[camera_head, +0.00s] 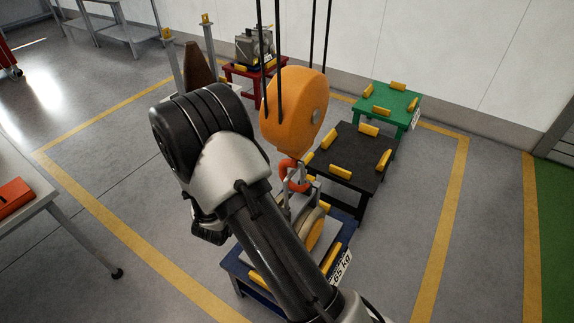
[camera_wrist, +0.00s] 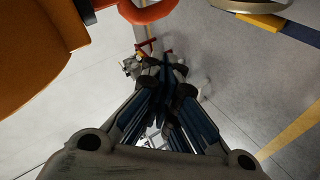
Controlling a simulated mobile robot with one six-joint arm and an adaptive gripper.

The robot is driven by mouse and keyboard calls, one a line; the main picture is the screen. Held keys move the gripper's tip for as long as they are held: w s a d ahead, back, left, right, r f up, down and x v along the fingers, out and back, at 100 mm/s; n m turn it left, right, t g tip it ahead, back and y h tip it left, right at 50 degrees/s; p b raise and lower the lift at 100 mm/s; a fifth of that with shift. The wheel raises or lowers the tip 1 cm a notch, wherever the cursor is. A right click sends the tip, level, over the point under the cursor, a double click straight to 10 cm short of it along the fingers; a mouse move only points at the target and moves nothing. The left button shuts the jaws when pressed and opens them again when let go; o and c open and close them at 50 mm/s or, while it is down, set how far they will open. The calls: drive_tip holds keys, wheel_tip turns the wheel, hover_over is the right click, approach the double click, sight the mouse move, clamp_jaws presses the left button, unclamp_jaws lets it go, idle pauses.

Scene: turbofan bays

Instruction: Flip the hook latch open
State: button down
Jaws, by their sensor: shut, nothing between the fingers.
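The orange hoist block (camera_head: 295,108) hangs on black cables in the middle of the head view. In the wrist view the block (camera_wrist: 35,55) fills the upper left and part of the hook (camera_wrist: 150,12) curves along the top edge. I cannot make out the latch in either view. My gripper (camera_wrist: 165,68) is shut and empty in the wrist view, apart in the picture from the hook above it. My arm hides it in the head view.
A black stand (camera_head: 345,150), a green stand (camera_head: 392,98) and a red stand (camera_head: 243,75) are behind. A grey table (camera_head: 30,207) is at left. Open floor lies right.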

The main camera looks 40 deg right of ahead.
sight(307, 179)
drive_tip(key=s+d+f+n+g+h, duration=0.1)
drive_tip(key=s+d+f+h, duration=0.1)
drive_tip(key=s, duration=0.2)
drive_tip(key=s+d+f+n+g+h+p, duration=0.1)
drive_tip(key=s+d+f+h, duration=0.1)
drive_tip(key=s+d+h, duration=0.1)
drive_tip(key=shift+s+d, duration=0.15)
drive_tip(key=shift+s, duration=0.3)
drive_tip(key=b+x, duration=0.2)
drive_tip(key=x, duration=1.2)
drive_tip(key=shift+d+r+b, duration=0.1)
drive_tip(key=shift+b, duration=0.2)
drive_tip(key=shift+h+b, duration=0.3)
drive_tip(key=shift+b, duration=0.25)
